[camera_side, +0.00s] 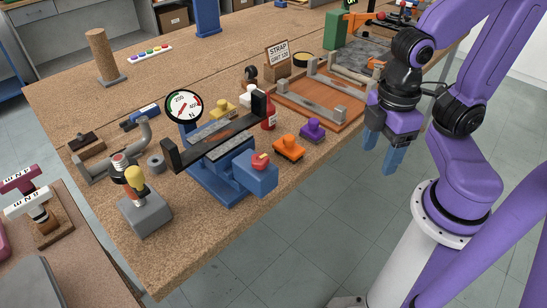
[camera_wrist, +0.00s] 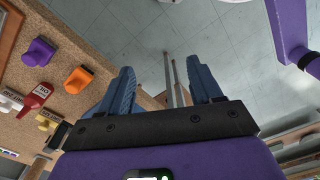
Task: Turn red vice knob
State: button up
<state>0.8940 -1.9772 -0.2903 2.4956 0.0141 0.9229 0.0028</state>
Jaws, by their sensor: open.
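The red vice knob (camera_side: 260,161) sits on the blue block at the near end of the blue vice (camera_side: 222,185), at the table's front edge. In the side view, my gripper (camera_side: 382,158) hangs to the right of the vice, beyond the table's front edge and well apart from the knob. Its blue fingers are apart, with nothing between them. In the wrist view, my gripper (camera_wrist: 165,85) also shows open and empty over the floor. I cannot make out the knob in the wrist view.
An orange block (camera_side: 288,148) and a purple block (camera_side: 312,130) stand right of the vice, with a red bottle (camera_side: 268,115) behind. A round gauge (camera_side: 184,107) rises behind the vice. A yellow-topped lever on a grey box (camera_side: 146,212) stands to its left. Open floor lies in front.

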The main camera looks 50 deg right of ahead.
jog(key=w+m+g, duration=0.1)
jog(key=m+g, duration=0.1)
jog(key=m+g+y, duration=0.2)
jog(key=m+y, duration=1.5)
jog(key=m, duration=0.9)
send_near(260, 158)
jog(key=x, duration=1)
jog(key=shift+f, duration=0.1)
jog(key=shift+c, duration=0.3)
jog(key=c, duration=0.9)
